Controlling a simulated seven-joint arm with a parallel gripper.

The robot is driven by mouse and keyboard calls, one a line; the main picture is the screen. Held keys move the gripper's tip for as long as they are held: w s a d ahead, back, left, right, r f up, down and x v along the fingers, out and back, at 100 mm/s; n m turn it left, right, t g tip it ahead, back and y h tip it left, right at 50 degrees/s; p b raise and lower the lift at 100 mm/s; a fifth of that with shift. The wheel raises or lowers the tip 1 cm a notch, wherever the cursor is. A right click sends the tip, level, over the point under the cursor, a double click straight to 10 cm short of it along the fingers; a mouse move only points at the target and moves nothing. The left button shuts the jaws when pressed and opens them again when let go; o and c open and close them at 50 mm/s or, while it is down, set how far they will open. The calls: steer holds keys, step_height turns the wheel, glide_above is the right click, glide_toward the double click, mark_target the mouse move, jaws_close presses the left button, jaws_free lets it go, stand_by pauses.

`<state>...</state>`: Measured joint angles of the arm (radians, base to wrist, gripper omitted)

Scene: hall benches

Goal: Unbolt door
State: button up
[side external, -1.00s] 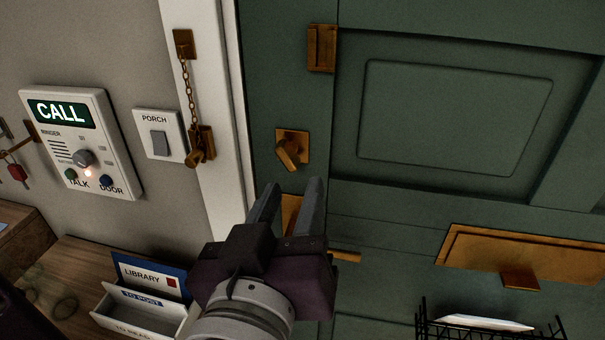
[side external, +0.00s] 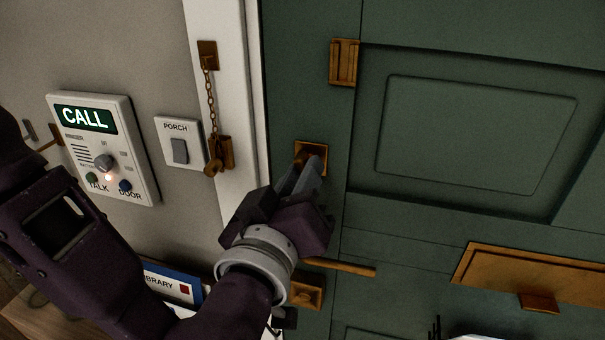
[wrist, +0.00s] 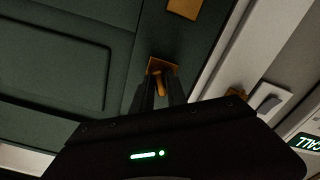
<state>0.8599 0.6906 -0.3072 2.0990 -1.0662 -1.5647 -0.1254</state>
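The green door (side external: 475,140) carries a brass thumb-turn bolt (side external: 311,148) on a square plate near its left edge. In the side view my gripper (side external: 306,174) is at this turn, with its fingertips overlapping the knob and hiding much of it. In the wrist view the brass knob (wrist: 159,84) shows between the two dark fingers of my gripper (wrist: 161,92), below its plate. The fingers are close on either side of the knob. Whether they press on it I cannot tell.
A door chain (side external: 209,85) hangs on the white frame (side external: 237,110) left of the bolt. The porch switch (side external: 179,150) and call panel (side external: 101,150) are on the wall. A brass lever handle (side external: 345,267) lies just below my gripper. A brass letter plate (side external: 500,268) is to the right.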

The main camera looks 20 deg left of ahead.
jaws_close()
steer(key=shift+m, duration=3)
steer(key=o, duration=0.5)
jaws_free()
